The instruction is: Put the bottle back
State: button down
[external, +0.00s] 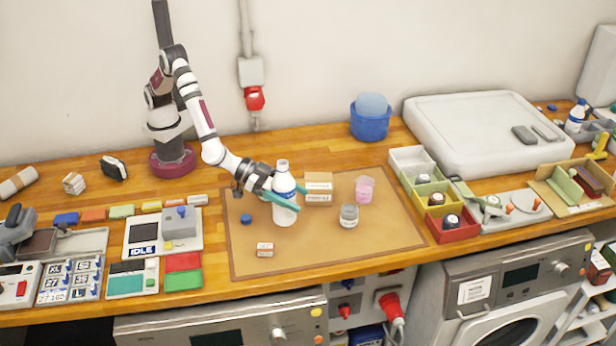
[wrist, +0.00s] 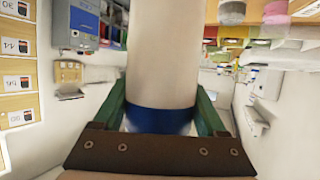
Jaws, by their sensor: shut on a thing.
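The white bottle (external: 284,216) with a blue label stands upright over the brown mat (external: 330,255) in the external view. My gripper (external: 294,197) reaches in from the left, its teal fingers shut on the bottle around its label. I cannot tell whether the bottle's base touches the mat. In the wrist view the bottle (wrist: 163,55) fills the middle as a pale cylinder with a blue band, between the green fingers of my gripper (wrist: 163,98).
A cardboard box (external: 319,190) is just behind the bottle. A grey-lidded jar (external: 349,216) and a pink cup (external: 364,189) stand to its right. A blue cap (external: 246,219) and a small box (external: 265,250) lie on the mat. The mat's front right is clear.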

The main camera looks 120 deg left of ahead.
jog(key=shift+s+d, duration=1)
jog(key=shift+s, duration=0.2)
jog(key=shift+w+a+f, duration=1)
jog(key=shift+a+f, duration=0.6)
jog(key=shift+f, duration=0.2)
jog(key=shift+w+a+f, duration=1.05)
jog(key=shift+a+f, duration=0.55)
jog(key=shift+f, duration=0.2)
jog(key=shift+w+a+f, duration=1)
jog(key=shift+a+f, duration=0.6)
jog(key=shift+f, duration=0.2)
